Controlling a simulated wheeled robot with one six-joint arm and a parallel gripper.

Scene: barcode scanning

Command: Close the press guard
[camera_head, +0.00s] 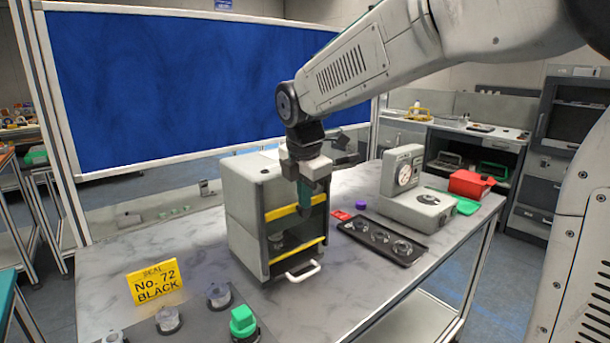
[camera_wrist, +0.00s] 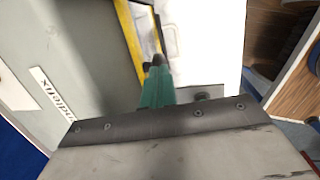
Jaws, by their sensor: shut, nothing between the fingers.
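The press (camera_head: 255,215) is a grey box on the marble-topped table, with yellow strips across the upper and lower front opening. A white bar handle (camera_head: 301,272) sticks out low at its front. Dark parts show inside between the strips. I cannot tell clearly where the guard panel stands. My gripper (camera_head: 305,208) points down at the press's upper front, overlapping the upper yellow strip in the head view. Its teal fingers (camera_wrist: 157,88) are shut and empty. In the wrist view, the yellow strip (camera_wrist: 130,45) and grey press wall (camera_wrist: 75,55) lie close beside them; contact is unclear.
A black tray (camera_head: 381,239) with round parts lies right of the press, before a grey dial gauge device (camera_head: 416,192). A red bin (camera_head: 470,184) stands farther right. A yellow sign (camera_head: 155,281), clear cups and a green-topped piece (camera_head: 243,320) are at front left.

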